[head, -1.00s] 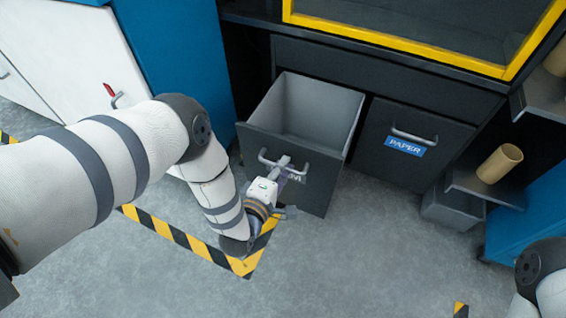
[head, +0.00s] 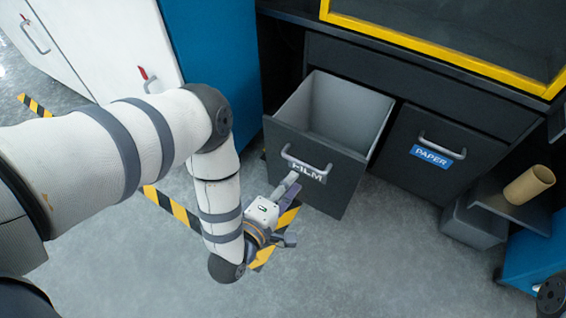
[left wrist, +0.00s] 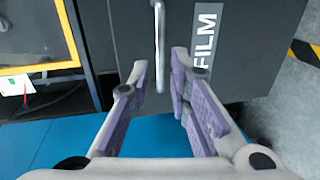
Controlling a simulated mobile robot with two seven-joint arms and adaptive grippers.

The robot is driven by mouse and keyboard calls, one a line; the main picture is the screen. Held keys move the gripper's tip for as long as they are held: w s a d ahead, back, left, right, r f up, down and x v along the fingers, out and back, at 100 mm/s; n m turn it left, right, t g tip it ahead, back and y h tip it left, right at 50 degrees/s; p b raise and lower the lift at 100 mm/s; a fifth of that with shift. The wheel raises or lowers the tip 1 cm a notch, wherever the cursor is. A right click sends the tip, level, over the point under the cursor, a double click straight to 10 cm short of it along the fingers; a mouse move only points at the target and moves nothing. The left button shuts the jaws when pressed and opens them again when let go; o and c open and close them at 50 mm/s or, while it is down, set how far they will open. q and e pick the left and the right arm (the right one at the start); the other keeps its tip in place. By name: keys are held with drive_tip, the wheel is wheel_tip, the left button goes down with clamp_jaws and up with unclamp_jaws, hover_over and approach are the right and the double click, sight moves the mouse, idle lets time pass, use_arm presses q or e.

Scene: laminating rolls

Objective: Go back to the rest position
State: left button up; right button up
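My left gripper (head: 288,206) is in front of the open FILM drawer (head: 318,187), below and to the left of its handle (head: 306,166) in the head view. In the left wrist view the fingers (left wrist: 160,72) stand apart with nothing held. The drawer handle (left wrist: 158,40) lies ahead, in line with the gap between the fingers. The FILM label (left wrist: 205,40) shows beside it. The drawer is pulled out and the visible part of its inside is empty. My right gripper is out of view; only a bit of my right arm shows at the lower right corner.
The PAPER drawer (head: 428,150) is shut. White cabinets (head: 100,40) and a blue cabinet (head: 213,70) stand left. The floor in front is clear, with striped tape (head: 175,207).

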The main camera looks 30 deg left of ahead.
use_arm(q)
drive_tip(key=v, duration=0.4)
